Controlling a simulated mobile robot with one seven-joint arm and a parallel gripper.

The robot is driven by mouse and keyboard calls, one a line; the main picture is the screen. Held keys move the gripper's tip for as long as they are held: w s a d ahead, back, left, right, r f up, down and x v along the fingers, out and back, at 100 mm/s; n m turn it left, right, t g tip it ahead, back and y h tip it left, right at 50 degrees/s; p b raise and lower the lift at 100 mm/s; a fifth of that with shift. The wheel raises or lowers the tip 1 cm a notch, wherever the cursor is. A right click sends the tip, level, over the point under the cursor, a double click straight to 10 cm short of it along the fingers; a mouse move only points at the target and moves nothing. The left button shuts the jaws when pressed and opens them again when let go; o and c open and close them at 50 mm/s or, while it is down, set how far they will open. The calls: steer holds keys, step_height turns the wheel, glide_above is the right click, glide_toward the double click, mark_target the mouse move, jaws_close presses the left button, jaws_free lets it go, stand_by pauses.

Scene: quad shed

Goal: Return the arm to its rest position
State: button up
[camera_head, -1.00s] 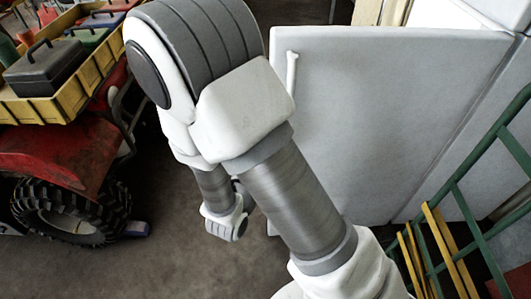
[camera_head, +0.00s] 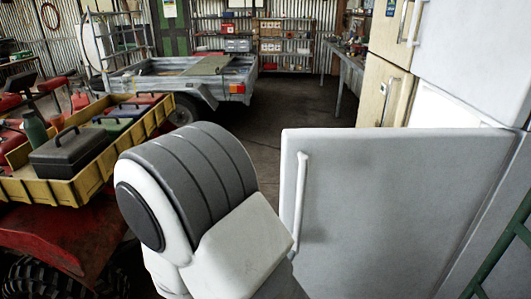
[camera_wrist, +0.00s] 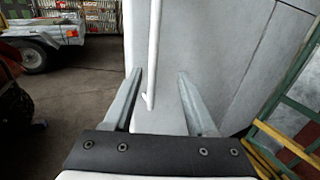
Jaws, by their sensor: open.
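My gripper (camera_wrist: 160,98) is open in the wrist view, its two grey fingers apart with nothing between them that they hold. Behind the fingers stands a white fridge door (camera_wrist: 180,50) with a vertical white handle (camera_wrist: 153,50). The handle shows between the fingers, and I cannot tell how far off it is. In the head view the fridge door (camera_head: 390,210) stands swung open, with its handle (camera_head: 300,200) near the left edge. My arm rises in front of it at the lower middle; the gripper is hidden there.
A red quad (camera_head: 70,235) with a yellow tray (camera_head: 70,190) of toolboxes stands close on the left. A grey trailer (camera_head: 190,80) is farther back. A green metal frame (camera_wrist: 290,90) stands at right. Bare floor (camera_head: 285,110) lies behind the door.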

steer(key=s+d+r+m+g+h+p, duration=0.1)
steer(key=s+d+r+m+g, duration=0.25)
steer(key=d+m+g, duration=0.2)
steer(key=s+d+r+m+g+p, duration=0.1)
steer(key=s+d+r+m+g, duration=0.25)
steer(key=d+m, duration=0.3)
steer(key=s+d+r+m+g+h+p, duration=0.1)
steer(key=s+d+r+m+g+p, duration=0.1)
steer(key=s+d+m+g, duration=0.35)
steer(key=a+r+m+t+y+p, duration=0.3)
steer(key=a+r+m+y, duration=0.3)
steer(key=r+m+y, duration=0.4)
step_height(320, 180, up, 2)
steer(key=m+t, duration=0.1)
steer(key=m, duration=0.2)
steer(key=shift+s+a, duration=0.15)
steer(key=shift+a, duration=0.1)
